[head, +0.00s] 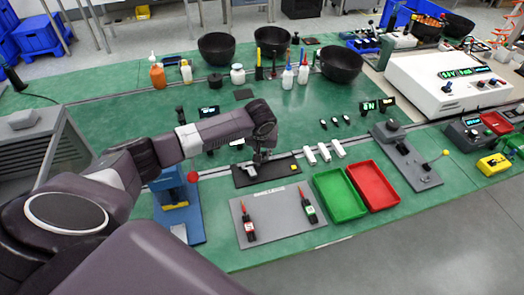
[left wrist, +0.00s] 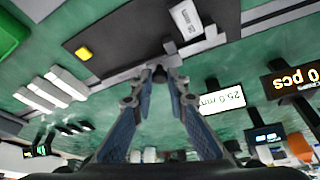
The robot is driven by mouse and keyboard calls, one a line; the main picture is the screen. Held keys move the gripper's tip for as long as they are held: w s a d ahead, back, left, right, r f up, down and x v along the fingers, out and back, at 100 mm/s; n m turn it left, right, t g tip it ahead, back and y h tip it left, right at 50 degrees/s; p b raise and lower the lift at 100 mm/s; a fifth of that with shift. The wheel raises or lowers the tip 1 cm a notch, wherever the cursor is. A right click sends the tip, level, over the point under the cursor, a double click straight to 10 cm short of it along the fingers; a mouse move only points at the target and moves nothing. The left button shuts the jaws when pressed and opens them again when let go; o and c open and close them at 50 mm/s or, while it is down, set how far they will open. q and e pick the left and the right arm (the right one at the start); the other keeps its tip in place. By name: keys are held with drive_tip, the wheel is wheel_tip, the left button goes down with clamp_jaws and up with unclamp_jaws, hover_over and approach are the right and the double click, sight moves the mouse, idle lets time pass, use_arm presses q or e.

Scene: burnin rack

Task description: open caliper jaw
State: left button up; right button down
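The caliper (left wrist: 203,42) lies on a dark mat (head: 243,181) near the middle of the green bench; its silver part and pale label show in the left wrist view. A small dark knob (left wrist: 160,75) stands at the caliper. My left gripper (head: 262,157) points down over the mat. In the left wrist view its two fingertips (left wrist: 161,78) are on either side of the knob; whether they press on it I cannot tell. A display (left wrist: 222,99) reads 25.0 mm. The gripper hides part of the caliper in the head view. My right gripper is not in view.
Several white blocks (head: 324,153) lie right of the mat. A green tray (head: 339,195) and a red tray (head: 373,186) stand at front right. Black bowls (head: 216,48) and bottles stand behind.

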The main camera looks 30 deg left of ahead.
use_arm(q)
drive_tip(key=o, duration=0.5)
drive_tip(key=shift+r, duration=0.15)
drive_tip(key=v, duration=1.2)
drive_tip(key=shift+d, duration=0.1)
